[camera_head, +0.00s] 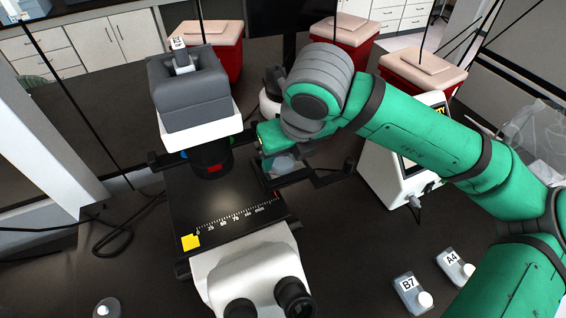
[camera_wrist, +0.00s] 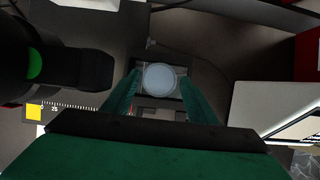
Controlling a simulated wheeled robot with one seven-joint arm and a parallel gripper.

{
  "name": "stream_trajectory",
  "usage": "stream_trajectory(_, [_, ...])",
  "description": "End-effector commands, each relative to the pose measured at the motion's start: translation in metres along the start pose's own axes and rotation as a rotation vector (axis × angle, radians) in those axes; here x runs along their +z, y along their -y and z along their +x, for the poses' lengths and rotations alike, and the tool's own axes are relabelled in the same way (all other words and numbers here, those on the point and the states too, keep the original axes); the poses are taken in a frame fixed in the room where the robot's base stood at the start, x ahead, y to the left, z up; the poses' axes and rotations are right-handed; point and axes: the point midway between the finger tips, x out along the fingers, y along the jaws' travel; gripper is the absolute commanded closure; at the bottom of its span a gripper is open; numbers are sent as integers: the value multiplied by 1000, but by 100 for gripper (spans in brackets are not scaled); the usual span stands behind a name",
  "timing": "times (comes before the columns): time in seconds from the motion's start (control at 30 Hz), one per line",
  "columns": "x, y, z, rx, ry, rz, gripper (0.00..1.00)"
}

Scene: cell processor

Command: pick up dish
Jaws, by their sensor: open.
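The dish (camera_wrist: 160,78) is a small round translucent dish, seen from above in the wrist view. It lies on a dark holder beside the microscope (camera_head: 238,205). In the head view the dish (camera_head: 283,163) shows partly, just below the end of my arm. My gripper (camera_wrist: 160,86) is open, with one green finger on each side of the dish. I cannot tell whether the fingers touch it. In the head view the fingers are mostly hidden by the wrist.
The microscope's dark stage carries a ruler scale and a yellow square (camera_head: 191,242). A white device with a screen (camera_head: 402,165) stands to the right of my gripper. Bottles B7 (camera_head: 408,290) and A4 (camera_head: 453,264) stand front right. Red bins (camera_head: 218,52) line the back.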

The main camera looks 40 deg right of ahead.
Motion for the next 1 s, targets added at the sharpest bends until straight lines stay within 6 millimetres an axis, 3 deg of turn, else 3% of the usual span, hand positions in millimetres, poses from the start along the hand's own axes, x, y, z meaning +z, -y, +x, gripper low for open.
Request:
stream_trajectory(0.27, [0, 0, 3, 0, 0, -1, 48])
stream_trajectory(0.4, [0, 0, 3, 0, 0, -1, 78])
stream_trajectory(1.0, [4, -3, -6, 1, 0, -6, 79])
